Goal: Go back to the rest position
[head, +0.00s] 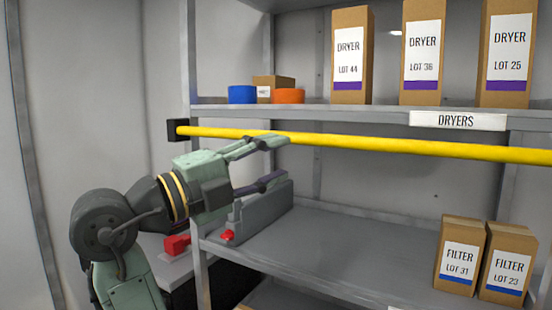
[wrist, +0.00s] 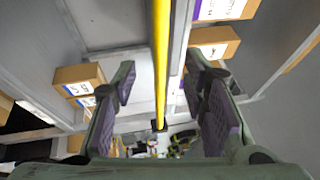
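My gripper (head: 279,160) is at the left end of the shelf unit, above the middle shelf and pointing right. Its two fingers are spread apart with nothing between the pads. In the wrist view my gripper (wrist: 160,84) is also open. The yellow bar (head: 420,148) runs across the front of the shelves from a black end block (head: 177,130). In the head view the upper fingertip overlaps the bar. In the wrist view the bar (wrist: 161,50) runs lengthwise between the fingers in the picture. I cannot tell how close the fingers are to it.
Dryer boxes (head: 348,55) stand on the upper shelf, with a blue roll (head: 242,94) and an orange roll (head: 288,96). Filter boxes (head: 460,262) stand at the right of the middle shelf (head: 350,245). A grey block with a red knob (head: 227,235) is below my gripper.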

